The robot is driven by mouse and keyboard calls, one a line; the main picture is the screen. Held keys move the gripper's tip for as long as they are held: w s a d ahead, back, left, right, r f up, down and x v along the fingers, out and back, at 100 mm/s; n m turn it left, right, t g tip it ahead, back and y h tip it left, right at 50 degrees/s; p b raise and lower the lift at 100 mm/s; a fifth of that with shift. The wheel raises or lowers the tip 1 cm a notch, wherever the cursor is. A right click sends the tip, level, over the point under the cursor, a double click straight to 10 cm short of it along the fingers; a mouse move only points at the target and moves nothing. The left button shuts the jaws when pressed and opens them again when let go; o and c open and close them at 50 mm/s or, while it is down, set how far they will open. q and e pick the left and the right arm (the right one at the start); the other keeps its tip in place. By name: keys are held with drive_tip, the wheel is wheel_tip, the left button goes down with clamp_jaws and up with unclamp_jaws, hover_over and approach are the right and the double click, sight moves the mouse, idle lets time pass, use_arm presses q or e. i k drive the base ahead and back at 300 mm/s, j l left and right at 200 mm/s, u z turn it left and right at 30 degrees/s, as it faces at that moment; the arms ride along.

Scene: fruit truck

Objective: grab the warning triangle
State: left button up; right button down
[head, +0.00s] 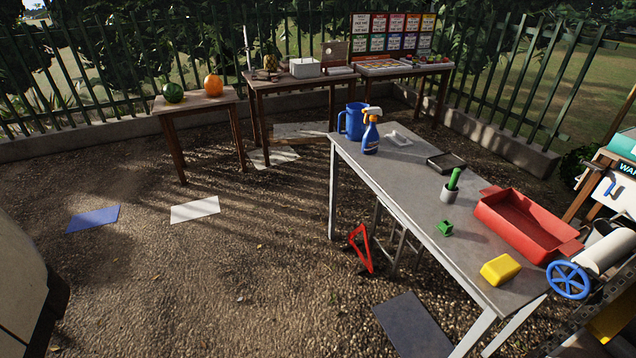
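The red warning triangle (361,249) stands upright on the gravel, beside the left long side of the grey table and close to its legs. It is seen at a steep angle, so it looks narrow. Neither of my grippers shows in the head view.
The grey table (400,185) holds a blue jug (355,121), a spray bottle (370,134), a red tray (527,226) and a yellow sponge (500,269). A dark mat (413,326) lies beside it. Open gravel (210,280) spreads to the left. Wooden tables (197,101) stand along the fence.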

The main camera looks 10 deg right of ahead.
sight(368, 266)
drive_tip(key=i+j, duration=0.1)
drive_tip(key=i, duration=0.4)
drive_tip(key=i+z, duration=0.1)
drive_tip(key=i, duration=0.4)
drive_tip(key=i+j, duration=0.2)
drive_tip(key=i, duration=0.3)
